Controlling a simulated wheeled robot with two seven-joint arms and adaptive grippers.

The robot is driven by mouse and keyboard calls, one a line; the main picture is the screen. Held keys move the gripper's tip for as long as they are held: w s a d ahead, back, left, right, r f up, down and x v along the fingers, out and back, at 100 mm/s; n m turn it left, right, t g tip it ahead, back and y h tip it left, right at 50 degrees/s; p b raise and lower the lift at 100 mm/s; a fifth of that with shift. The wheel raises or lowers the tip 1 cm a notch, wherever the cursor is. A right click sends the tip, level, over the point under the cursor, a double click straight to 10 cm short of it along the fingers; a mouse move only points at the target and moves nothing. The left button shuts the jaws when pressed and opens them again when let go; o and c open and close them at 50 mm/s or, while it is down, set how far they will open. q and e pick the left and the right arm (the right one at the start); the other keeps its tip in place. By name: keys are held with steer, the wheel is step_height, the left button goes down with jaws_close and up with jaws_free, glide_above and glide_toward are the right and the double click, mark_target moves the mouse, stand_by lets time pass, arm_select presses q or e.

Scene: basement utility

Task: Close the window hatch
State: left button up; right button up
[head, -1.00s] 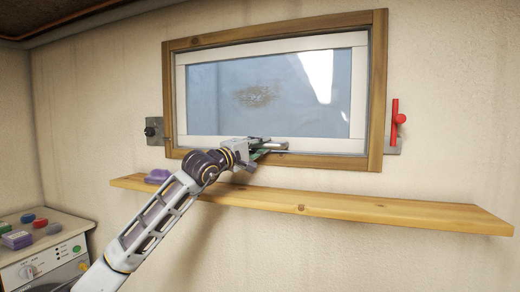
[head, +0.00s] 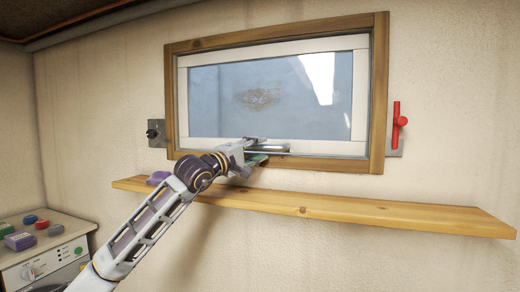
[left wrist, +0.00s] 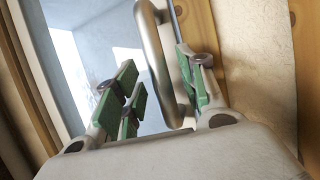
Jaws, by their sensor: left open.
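The window hatch (head: 225,72) is a white-framed pane inside a wooden frame (head: 380,95) on the wall. The pane sits in or very near its frame; I cannot tell whether it is fully shut. A metal bar handle (head: 270,147) is at the bottom of the white sash. My left gripper (head: 262,150) is at this handle. In the left wrist view the handle (left wrist: 158,60) runs between the open green-padded fingers (left wrist: 165,95), with gaps visible. My right gripper is not in view.
A wooden shelf (head: 350,209) runs below the window, with a purple object (head: 158,177) at its left end. A red lever (head: 397,120) is right of the frame, a dark knob (head: 152,133) left. A white machine (head: 45,250) bearing several small objects stands lower left.

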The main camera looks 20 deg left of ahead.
arm_select(q)
steer(key=v, duration=0.9)
steer(key=shift+s, duration=0.25)
steer(key=shift+a, duration=0.1)
stand_by(0.5)
